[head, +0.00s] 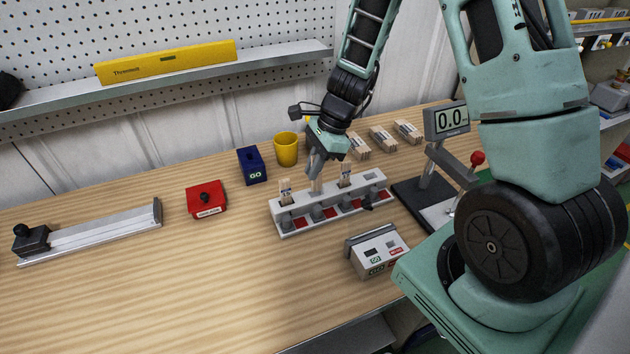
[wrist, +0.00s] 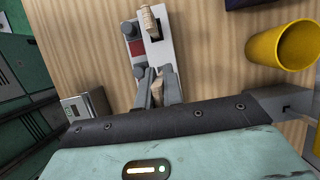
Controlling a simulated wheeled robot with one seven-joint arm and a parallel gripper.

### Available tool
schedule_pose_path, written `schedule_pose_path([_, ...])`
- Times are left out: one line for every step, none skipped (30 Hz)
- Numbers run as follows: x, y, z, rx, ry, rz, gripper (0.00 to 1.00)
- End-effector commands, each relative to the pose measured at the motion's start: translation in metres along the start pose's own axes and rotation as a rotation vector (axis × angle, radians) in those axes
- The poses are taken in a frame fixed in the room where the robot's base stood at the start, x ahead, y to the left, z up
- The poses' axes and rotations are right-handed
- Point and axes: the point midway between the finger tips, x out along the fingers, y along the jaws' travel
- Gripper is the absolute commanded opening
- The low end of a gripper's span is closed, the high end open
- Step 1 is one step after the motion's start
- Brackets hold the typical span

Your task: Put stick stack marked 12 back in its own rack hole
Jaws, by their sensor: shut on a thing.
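The white rack (head: 374,181) stands mid-table, with red squares and grey knobs along its front. My gripper (head: 315,168) points down over its middle, shut on a light wooden stick stack (head: 317,186). This stack's lower end is at the rack top; I cannot tell whether it is inside a hole. Its number is not readable. One stack (head: 285,192) stands upright in the rack's left end and another (head: 345,176) right of my gripper. In the wrist view, the fingers (wrist: 158,88) close around the held stack, and a standing stack (wrist: 150,22) shows beyond on the rack (wrist: 166,52).
Several banded stick bundles (head: 383,138) lie behind the rack. A yellow cup (head: 286,149), blue box (head: 251,166) and red box (head: 207,199) stand to the left. A control box (head: 377,252) is in front, a scale display (head: 446,121) to the right.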

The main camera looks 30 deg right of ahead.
Motion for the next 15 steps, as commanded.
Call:
schedule_pose_path([0.004,0.000,-0.002,0.001,-0.001,0.001,0.00])
schedule_pose_path([0.008,0.000,-0.003,0.001,-0.001,0.001,0.00])
schedule_pose_path([0.013,0.001,-0.006,0.003,-0.001,0.003,0.00])
schedule_pose_path([0.018,0.001,-0.008,0.003,-0.001,0.003,0.00])
schedule_pose_path([0.022,0.001,-0.010,0.005,-0.001,0.002,0.00])
schedule_pose_path([0.028,0.000,-0.011,0.002,-0.002,0.002,0.00])
schedule_pose_path([0.031,0.000,-0.013,0.003,-0.001,0.002,0.00])
schedule_pose_path([0.034,0.000,-0.015,0.003,-0.001,0.001,0.00])
schedule_pose_path([0.037,0.000,-0.015,0.002,-0.001,0.000,0.00])
schedule_pose_path([0.038,0.000,-0.016,0.001,-0.001,0.000,0.00])
schedule_pose_path([0.039,0.000,-0.016,0.000,-0.001,0.000,0.00])
schedule_pose_path([0.040,0.000,-0.016,-0.001,-0.001,0.000,0.00])
schedule_pose_path([0.040,0.000,-0.016,-0.001,0.000,-0.001,0.00])
schedule_pose_path([0.040,0.000,-0.016,-0.001,0.000,-0.001,0.00])
schedule_pose_path([0.039,0.000,-0.016,-0.001,0.000,-0.001,0.00])
